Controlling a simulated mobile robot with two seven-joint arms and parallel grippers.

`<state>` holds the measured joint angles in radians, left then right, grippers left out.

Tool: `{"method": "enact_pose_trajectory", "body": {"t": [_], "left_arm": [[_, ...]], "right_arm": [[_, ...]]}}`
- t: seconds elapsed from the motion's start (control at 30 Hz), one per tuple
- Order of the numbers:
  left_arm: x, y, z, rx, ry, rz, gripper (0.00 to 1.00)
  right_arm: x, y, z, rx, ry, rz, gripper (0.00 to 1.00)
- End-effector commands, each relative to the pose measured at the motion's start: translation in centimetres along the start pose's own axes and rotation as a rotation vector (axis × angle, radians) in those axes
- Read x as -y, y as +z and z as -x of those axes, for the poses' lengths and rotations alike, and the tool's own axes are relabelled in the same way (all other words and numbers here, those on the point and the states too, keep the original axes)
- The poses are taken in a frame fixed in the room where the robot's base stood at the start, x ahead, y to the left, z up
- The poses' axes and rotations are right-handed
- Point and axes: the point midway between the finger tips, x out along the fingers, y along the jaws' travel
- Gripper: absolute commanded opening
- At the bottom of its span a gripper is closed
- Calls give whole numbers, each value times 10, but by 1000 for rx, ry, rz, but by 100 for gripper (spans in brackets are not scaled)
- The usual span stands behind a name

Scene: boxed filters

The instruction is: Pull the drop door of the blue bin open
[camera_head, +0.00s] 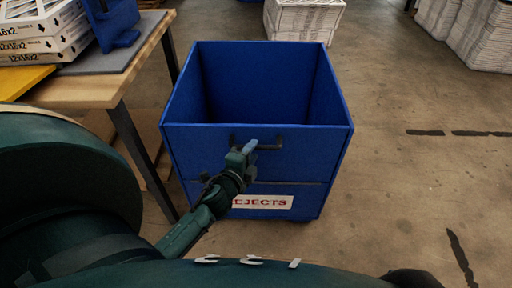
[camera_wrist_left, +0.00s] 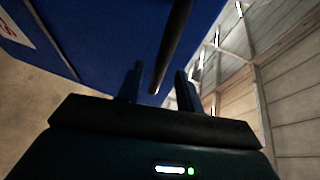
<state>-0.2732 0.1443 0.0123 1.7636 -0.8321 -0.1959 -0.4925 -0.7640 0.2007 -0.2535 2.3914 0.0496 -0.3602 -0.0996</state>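The blue bin (camera_head: 310,155) stands open-topped on the floor ahead of me, and its inside looks empty. Its front drop door looks upright, with a dark bar handle (camera_head: 270,147) near the top and a "REJECTS" label lower down. My left gripper (camera_head: 248,148) is at the left part of the handle. In the left wrist view, the gripper's two fingers (camera_wrist_left: 158,88) are apart, with the dark handle bar (camera_wrist_left: 172,45) running between them. I cannot tell whether either finger touches it. The gripper hides part of the door and label. My right gripper is not in view.
A wooden table (camera_head: 92,92) with boxed filters (camera_head: 45,28) and a blue holder (camera_head: 112,22) stands close at the bin's left. The floor (camera_head: 410,185) to the right is clear.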

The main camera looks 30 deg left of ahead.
Motion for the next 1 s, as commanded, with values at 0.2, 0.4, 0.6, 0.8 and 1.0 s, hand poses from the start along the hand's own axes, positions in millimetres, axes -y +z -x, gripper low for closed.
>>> {"method": "enact_pose_trajectory", "body": {"t": [0.2, 0.4, 0.6, 0.8, 1.0], "left_arm": [[0, 0, -28, 0, -1, -1, 36], [0, 0, -34, 0, 1, 0, 36], [0, 0, -34, 0, 1, 0, 35], [0, 0, -34, 0, 1, 0, 19], [0, 0, -33, 0, 1, 0, 3]], "right_arm": [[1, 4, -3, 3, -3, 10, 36], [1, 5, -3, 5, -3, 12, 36], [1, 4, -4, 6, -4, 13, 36], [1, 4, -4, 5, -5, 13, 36], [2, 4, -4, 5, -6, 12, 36]]}}
